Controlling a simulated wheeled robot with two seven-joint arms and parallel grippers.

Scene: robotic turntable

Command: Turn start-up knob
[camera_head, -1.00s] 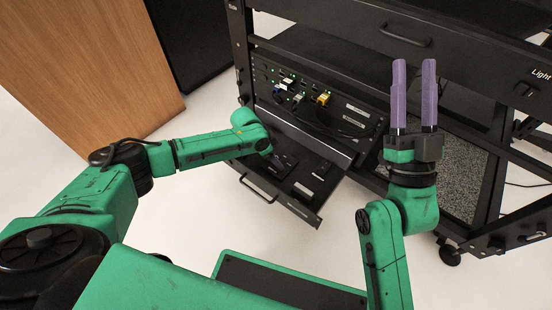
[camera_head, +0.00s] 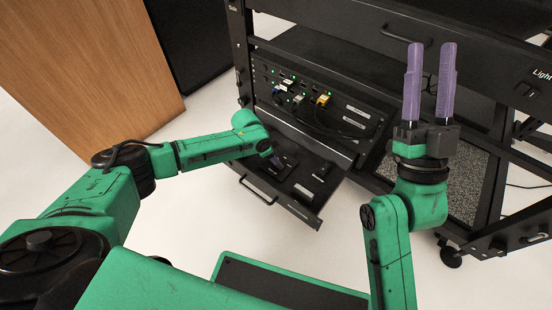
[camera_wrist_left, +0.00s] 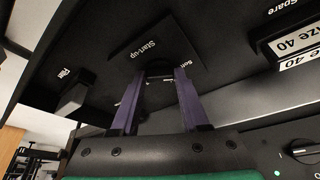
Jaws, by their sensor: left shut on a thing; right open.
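The start-up knob (camera_wrist_left: 159,69) is a dark knob below a raised plate (camera_wrist_left: 150,44) lettered "Start-up", in the left wrist view. My left gripper (camera_wrist_left: 160,76) has its purple fingers on both sides of the knob and is shut on it. In the head view my left gripper (camera_head: 276,160) reaches down over the pulled-out black drawer panel (camera_head: 310,183), and the arm's wrist partly hides the knob. My right gripper (camera_head: 430,48) is open and empty, fingers pointing up in front of the rack.
A black rack panel with cables and a yellow plug (camera_head: 323,98) stands behind the drawer. A drawer handle (camera_head: 258,190) sticks out at the front. A wooden cabinet (camera_head: 90,60) stands at the left.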

